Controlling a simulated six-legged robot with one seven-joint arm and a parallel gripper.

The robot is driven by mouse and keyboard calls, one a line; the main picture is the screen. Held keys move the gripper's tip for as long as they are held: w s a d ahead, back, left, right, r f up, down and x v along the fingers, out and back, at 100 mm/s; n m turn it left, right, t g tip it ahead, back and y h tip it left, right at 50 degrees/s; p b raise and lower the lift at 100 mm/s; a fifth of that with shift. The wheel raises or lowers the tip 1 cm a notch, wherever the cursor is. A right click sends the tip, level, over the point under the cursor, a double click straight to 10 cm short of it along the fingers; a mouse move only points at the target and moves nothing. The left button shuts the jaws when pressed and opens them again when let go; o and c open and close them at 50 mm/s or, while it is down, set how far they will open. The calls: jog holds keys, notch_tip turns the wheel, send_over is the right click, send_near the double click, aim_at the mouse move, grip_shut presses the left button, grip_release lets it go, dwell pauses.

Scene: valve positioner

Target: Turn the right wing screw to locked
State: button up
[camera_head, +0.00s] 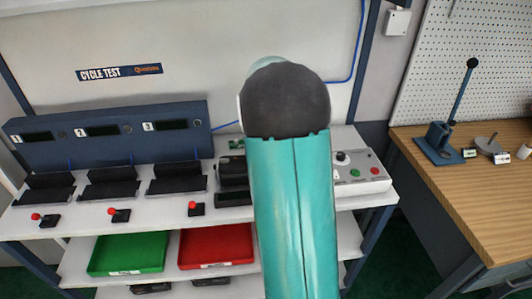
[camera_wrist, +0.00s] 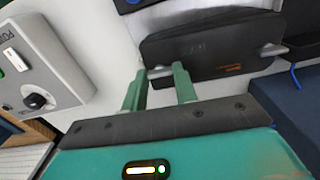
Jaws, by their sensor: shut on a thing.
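A black valve positioner (camera_wrist: 210,47) lies on the white bench top, with a silver wing screw at each end in the wrist view. One wing screw (camera_wrist: 160,72) is between my fingertips. It is at the end nearer the control box, which is on the right side in the head view. The other wing screw (camera_wrist: 272,50) is free, at the far end. My gripper (camera_wrist: 161,76) has its two green fingers shut on the first screw, one on each side. In the head view my arm hides the gripper and screws; part of the black positioner (camera_head: 233,172) shows beside it.
A grey control box (camera_head: 362,174) with a knob and coloured buttons stands close to the positioner, also at the left in the wrist view (camera_wrist: 62,65). A blue test station (camera_head: 110,130) is at the left. Green (camera_head: 128,254) and red (camera_head: 215,247) trays sit below.

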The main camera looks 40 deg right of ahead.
jog(key=shift+r, duration=0.1)
dwell(0.3)
jog(key=o, duration=1)
notch_tip(320, 180, up, 14)
jog(key=shift+f, duration=0.15)
